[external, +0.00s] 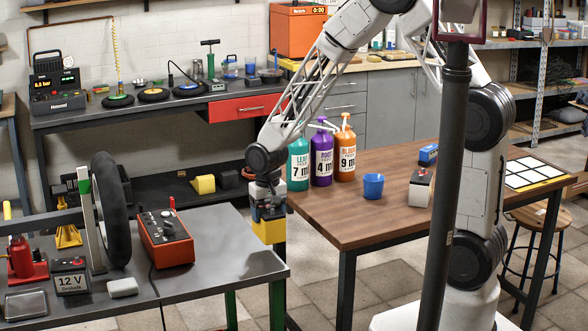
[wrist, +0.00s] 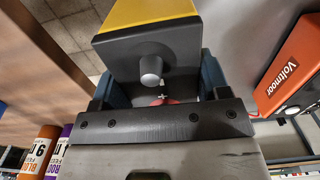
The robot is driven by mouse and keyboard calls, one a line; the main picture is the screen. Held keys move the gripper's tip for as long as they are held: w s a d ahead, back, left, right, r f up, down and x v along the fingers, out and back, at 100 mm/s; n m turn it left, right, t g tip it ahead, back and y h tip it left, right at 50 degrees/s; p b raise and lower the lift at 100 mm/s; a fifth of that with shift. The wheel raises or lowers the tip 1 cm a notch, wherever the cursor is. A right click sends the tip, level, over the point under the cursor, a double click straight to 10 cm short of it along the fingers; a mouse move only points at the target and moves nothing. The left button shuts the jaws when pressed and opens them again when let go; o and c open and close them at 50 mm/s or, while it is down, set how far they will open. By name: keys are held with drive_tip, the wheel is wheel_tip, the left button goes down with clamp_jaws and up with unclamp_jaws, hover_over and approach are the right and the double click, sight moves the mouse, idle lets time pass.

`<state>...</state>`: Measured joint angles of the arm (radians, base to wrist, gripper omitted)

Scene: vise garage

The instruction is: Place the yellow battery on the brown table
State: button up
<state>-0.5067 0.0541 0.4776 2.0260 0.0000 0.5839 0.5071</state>
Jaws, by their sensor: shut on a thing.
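The yellow battery (external: 268,231) has a yellow body and a dark grey top with terminals. My gripper (external: 268,207) points down and is shut on its top. In the wrist view, the battery (wrist: 150,45) sits between both fingers (wrist: 160,88), with a grey post and a red part showing on its top. The brown table (external: 325,212) stands to the right; in the external view the battery hangs beside its left edge, near the gap between it and the grey bench. In the wrist view the brown table (wrist: 35,60) lies at the left.
Green, purple (external: 321,160) and orange (external: 345,155) bottles, a blue cup (external: 373,186), a white-and-red box (external: 421,187) and a blue item (external: 428,154) stand on the brown table. Its front left part is clear. The grey bench (external: 215,250) holds an orange-red meter (external: 165,238).

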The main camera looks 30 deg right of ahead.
wheel_tip(320, 180, up, 31)
drive_tip(key=w+d, duration=2)
drive_tip(key=d, duration=0.2)
drive_tip(key=w+d, duration=0.4)
drive_tip(key=d, duration=1.1)
drive_tip(key=w+d, duration=0.4)
drive_tip(key=d, duration=1.1)
wheel_tip(320, 180, down, 18)
drive_tip(key=shift+f, duration=0.2)
drive_tip(key=shift+w, duration=0.1)
drive_tip(key=shift+f, duration=2.5)
